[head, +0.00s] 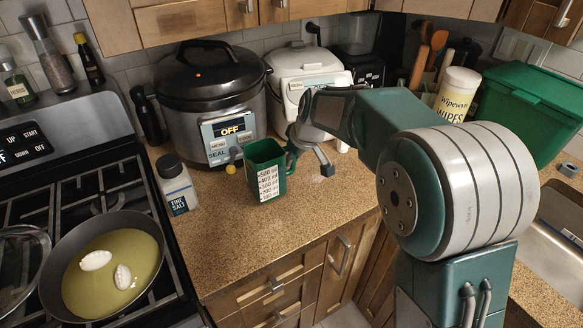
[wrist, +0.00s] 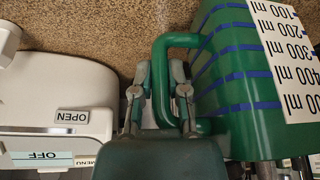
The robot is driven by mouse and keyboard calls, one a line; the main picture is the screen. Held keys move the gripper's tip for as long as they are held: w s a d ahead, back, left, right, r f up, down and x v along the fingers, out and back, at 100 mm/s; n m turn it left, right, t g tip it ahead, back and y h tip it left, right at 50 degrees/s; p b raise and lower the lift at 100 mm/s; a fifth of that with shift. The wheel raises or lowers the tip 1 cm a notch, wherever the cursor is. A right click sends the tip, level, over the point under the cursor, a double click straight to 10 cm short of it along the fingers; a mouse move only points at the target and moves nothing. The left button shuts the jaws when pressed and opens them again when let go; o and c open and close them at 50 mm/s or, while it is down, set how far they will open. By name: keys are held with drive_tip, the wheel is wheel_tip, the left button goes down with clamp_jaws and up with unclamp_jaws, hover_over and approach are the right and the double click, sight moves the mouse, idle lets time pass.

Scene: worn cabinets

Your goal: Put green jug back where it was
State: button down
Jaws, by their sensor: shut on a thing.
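The green jug (head: 265,168) is upright at the counter's middle, in front of the grey cooker. A white scale in ml runs down its side. My gripper (head: 303,143) is at the jug's right side, where the handle is. In the wrist view, my gripper (wrist: 161,76) is shut on the handle of the green jug (wrist: 232,75), with a finger on each side of the handle bar. Blue lines show on the jug wall. I cannot tell whether the jug's base touches the counter.
The grey cooker (head: 208,95) and white cooker (head: 305,75) stand close behind. A salt bottle (head: 176,185) is to the left, beside the stove with a pan (head: 105,265). A wipes tub (head: 457,93) and green bin (head: 530,108) stand right. The counter front (head: 240,235) is clear.

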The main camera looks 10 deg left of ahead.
sight(294, 167)
drive_tip(key=f, duration=0.3)
drive_tip(key=shift+w+d+f, duration=0.25)
drive_tip(key=shift+w, duration=0.05)
drive_tip(key=shift+a+f, duration=0.1)
drive_tip(key=shift+f, duration=0.05)
drive_tip(key=shift+a, duration=0.2)
drive_tip(key=c, duration=0.6)
unclamp_jaws()
drive_tip(key=shift+a, duration=0.15)
drive_tip(key=shift+c, duration=0.2)
drive_tip(key=shift+d, duration=0.35)
drive_tip(key=v, duration=1.2)
